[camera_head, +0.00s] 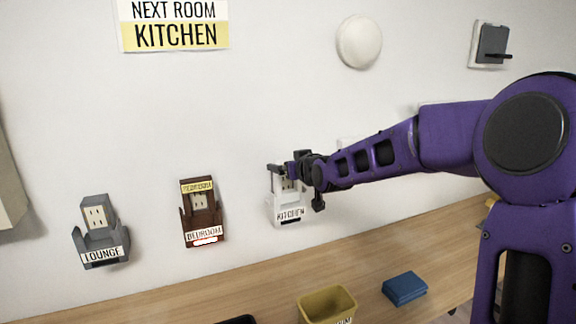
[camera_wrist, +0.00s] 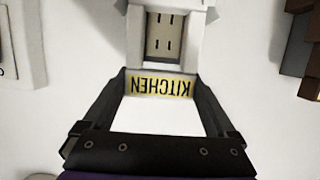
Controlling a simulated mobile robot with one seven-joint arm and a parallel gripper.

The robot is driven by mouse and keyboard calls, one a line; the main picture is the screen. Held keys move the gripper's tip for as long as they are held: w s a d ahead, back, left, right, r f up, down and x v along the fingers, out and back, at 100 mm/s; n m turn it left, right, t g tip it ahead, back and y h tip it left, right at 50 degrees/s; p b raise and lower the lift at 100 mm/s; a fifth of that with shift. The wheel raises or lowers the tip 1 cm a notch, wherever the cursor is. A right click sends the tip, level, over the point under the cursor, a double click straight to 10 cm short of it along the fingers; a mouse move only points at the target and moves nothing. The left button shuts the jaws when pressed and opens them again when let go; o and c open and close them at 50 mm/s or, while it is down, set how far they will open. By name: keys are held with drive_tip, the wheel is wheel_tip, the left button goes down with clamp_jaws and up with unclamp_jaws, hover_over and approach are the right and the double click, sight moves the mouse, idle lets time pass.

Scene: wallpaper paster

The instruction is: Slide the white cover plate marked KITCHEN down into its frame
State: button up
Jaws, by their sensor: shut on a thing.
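The white cover plate (camera_wrist: 158,118) carries a yellow KITCHEN label and shows upside down in the wrist view. My gripper (camera_wrist: 161,84) is shut on it, one dark finger at each side. In the head view my gripper (camera_head: 289,172) is at the top of the white frame (camera_head: 289,214), which is on the wall with a white KITCHEN label and hides most of the plate there. The frame also shows in the wrist view (camera_wrist: 134,35), around a beige socket (camera_wrist: 165,36), just beyond the plate's labelled edge. I cannot tell whether plate and frame touch.
A brown BEDROOM frame (camera_head: 187,230) and a grey LOUNGE frame (camera_head: 84,246) are on the wall to the left. A sign (camera_head: 174,24) reads NEXT ROOM KITCHEN. Below are a wooden counter (camera_head: 250,285), a yellow bin (camera_head: 327,303) and a blue stack (camera_head: 404,288).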

drive_tip(key=shift+f+b, duration=0.4)
drive_tip(key=shift+f, duration=0.2)
drive_tip(key=o, duration=1)
drive_tip(key=shift+s+d+r, duration=0.25)
drive_tip(key=shift+s, duration=0.15)
drive_tip(key=shift+p+v, duration=4.4)
drive_tip(key=shift+v, duration=3.8)
drive_tip(key=shift+a, duration=0.15)
